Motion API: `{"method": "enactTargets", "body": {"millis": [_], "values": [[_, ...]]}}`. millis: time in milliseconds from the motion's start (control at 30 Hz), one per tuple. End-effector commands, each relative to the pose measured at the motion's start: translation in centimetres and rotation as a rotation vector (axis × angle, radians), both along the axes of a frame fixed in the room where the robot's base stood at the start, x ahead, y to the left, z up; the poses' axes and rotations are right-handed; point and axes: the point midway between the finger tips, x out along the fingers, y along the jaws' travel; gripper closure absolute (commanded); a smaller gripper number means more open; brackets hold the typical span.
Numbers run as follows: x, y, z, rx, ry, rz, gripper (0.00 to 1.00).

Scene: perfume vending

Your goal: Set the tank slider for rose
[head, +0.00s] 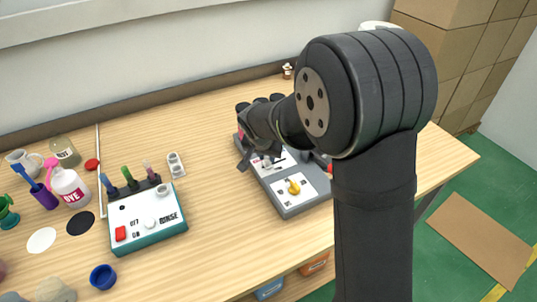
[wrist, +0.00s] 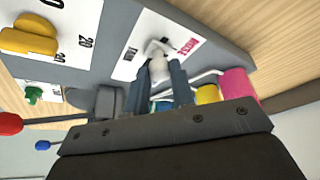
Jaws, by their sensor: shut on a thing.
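The grey dispensing machine (head: 290,209) stands on the wooden table, partly hidden by my arm. In the wrist view its white slider panel (wrist: 128,68) carries a pink-red word at one end and a black word at the other; I cannot read either surely. A pale slider knob (wrist: 158,68) sits on this panel, near the pink-red word. My gripper (wrist: 167,72) is shut on this knob, with a dark finger on each side. In the head view my gripper (head: 258,162) is over the far part of the machine, and its grip is unclear there.
A yellow dial (wrist: 28,37) sits on a numbered panel. Yellow (wrist: 207,94) and pink (wrist: 238,84) cylinders stand close by my fingers. Red-balled (wrist: 10,123) and blue-balled (wrist: 42,145) levers stick out.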

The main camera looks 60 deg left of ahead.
Motion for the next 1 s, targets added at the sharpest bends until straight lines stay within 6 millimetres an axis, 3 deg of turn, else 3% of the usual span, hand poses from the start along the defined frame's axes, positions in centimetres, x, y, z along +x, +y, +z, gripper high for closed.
{"method": "enactTargets", "body": {"millis": [100,333,367,467,800,1000], "values": [[-1.4,0.0,0.0,0.001,0.001,0.003,1.0],[-1.6,0.0,0.0,0.001,0.003,0.001,1.0],[-1.6,0.0,0.0,0.002,0.003,0.002,0.76],[-1.6,0.0,0.0,0.002,0.003,0.002,0.56],[-1.5,0.0,0.2,0.001,0.001,0.001,0.56],[-2.1,-0.6,2.5,0.004,0.0,0.002,0.56]]}}
